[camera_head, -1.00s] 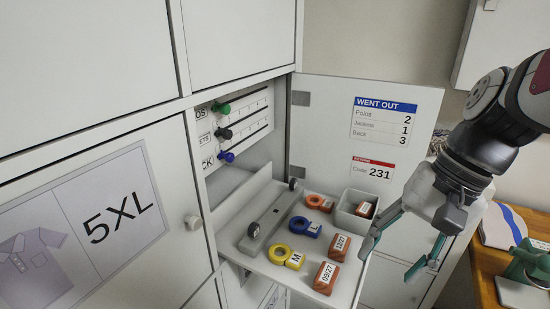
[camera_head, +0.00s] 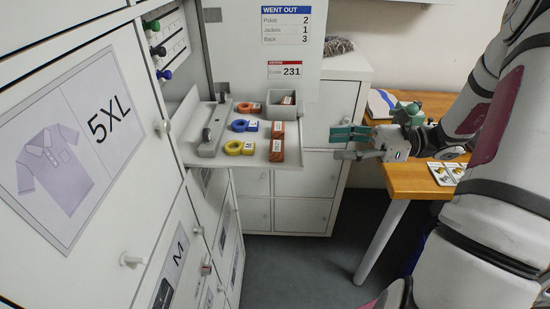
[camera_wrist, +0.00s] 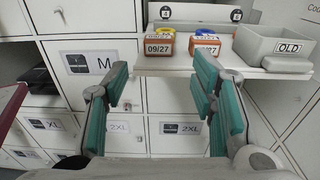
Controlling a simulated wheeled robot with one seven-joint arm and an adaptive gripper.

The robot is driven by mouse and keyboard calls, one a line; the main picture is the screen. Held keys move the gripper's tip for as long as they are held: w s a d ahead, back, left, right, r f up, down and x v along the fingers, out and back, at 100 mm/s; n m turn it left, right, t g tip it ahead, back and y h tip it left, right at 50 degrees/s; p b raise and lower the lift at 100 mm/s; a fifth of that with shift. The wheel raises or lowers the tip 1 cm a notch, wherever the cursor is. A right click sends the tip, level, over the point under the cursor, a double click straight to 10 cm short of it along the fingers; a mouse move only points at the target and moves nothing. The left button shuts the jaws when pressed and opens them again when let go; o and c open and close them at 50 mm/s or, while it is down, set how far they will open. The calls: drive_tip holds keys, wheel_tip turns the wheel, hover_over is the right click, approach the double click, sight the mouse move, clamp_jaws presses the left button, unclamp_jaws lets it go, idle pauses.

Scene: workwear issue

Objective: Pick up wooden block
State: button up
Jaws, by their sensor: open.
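Two orange-brown wooden blocks with white date labels lie on the pull-out shelf (camera_head: 238,162): a nearer one (camera_head: 276,151) and one behind it (camera_head: 278,129). In the wrist view the nearer block (camera_wrist: 160,48) reads 09/27, and the other block (camera_wrist: 206,46) sits to its right. A further similar piece (camera_head: 287,100) is inside the grey box (camera_head: 273,110). My gripper (camera_head: 346,144) is open and empty, right of the shelf, its fingers pointing left toward the blocks. In the wrist view my gripper (camera_wrist: 164,78) has the 09/27 block ahead, between its fingertips, not touching.
Yellow (camera_head: 239,147), blue (camera_head: 245,125) and orange (camera_head: 248,108) ring tags lie beside the blocks. In the wrist view the grey box marked OLD (camera_wrist: 272,44) stands right of the blocks. A wooden table (camera_head: 412,182) stands at right. Cabinet fronts (camera_head: 90,130) fill the left.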

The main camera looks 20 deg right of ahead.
drive_tip(key=p, duration=0.2)
approach(283, 146)
drive_tip(key=x, duration=0.5)
drive_tip(key=p+x, duration=0.1)
drive_tip(key=x, duration=0.3)
drive_tip(key=shift+s, duration=0.15)
drive_tip(key=shift+w+a, duration=0.3)
drive_tip(key=shift+a, duration=0.15)
drive_tip(key=c, duration=0.7)
